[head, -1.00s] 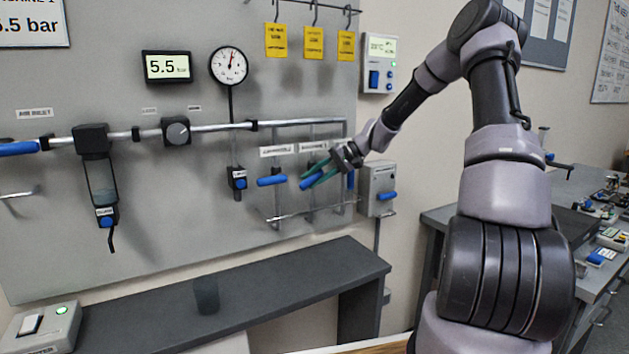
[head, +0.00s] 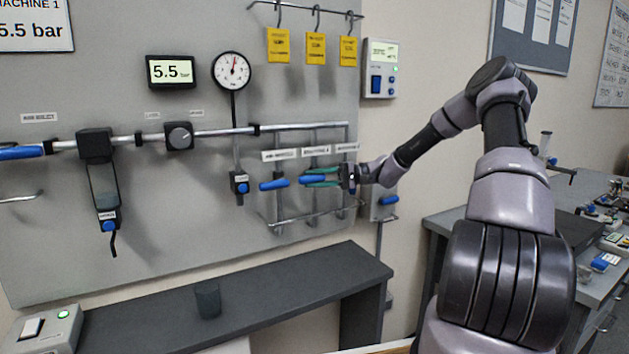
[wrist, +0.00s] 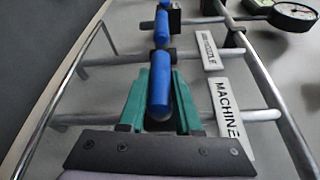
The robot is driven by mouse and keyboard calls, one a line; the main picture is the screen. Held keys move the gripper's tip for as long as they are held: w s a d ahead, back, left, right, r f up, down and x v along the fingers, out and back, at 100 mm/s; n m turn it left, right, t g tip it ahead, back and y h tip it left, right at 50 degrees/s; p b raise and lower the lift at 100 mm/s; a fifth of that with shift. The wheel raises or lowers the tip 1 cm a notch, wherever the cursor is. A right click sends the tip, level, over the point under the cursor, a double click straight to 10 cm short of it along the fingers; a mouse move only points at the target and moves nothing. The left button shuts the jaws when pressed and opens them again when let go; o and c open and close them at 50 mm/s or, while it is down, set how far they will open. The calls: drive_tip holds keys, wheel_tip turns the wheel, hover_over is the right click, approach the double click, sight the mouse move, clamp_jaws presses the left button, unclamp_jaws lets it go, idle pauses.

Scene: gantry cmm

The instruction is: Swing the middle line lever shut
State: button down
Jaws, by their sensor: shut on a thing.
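The middle line lever (head: 312,180) is a blue handle on the middle of three vertical pipes. It lies about level, across its pipe. My gripper (head: 318,177) has teal fingers and reaches in from the right, shut on this lever. In the wrist view the lever (wrist: 158,98) lies between the two teal fingers (wrist: 160,85). The left line lever (head: 274,185) is also blue and about level; in the wrist view it appears beyond the middle one (wrist: 162,28). The right line lever is hidden behind my gripper in the head view.
White labels (head: 281,155) sit above the levers. A thin rail (head: 300,217) runs below them. A pressure gauge (head: 233,71) and a 5.5 bar display (head: 171,71) are up left. A dark shelf (head: 260,285) with a dark cup (head: 207,300) stands below.

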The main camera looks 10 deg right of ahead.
idle(0.3)
drive_tip(key=c, duration=0.6)
unclamp_jaws()
drive_tip(key=shift+d, duration=0.15)
drive_tip(key=d, duration=1)
drive_tip(key=shift+s+d+r, duration=0.25)
drive_tip(key=shift+s+r, duration=0.05)
drive_tip(key=shift+s, duration=0.05)
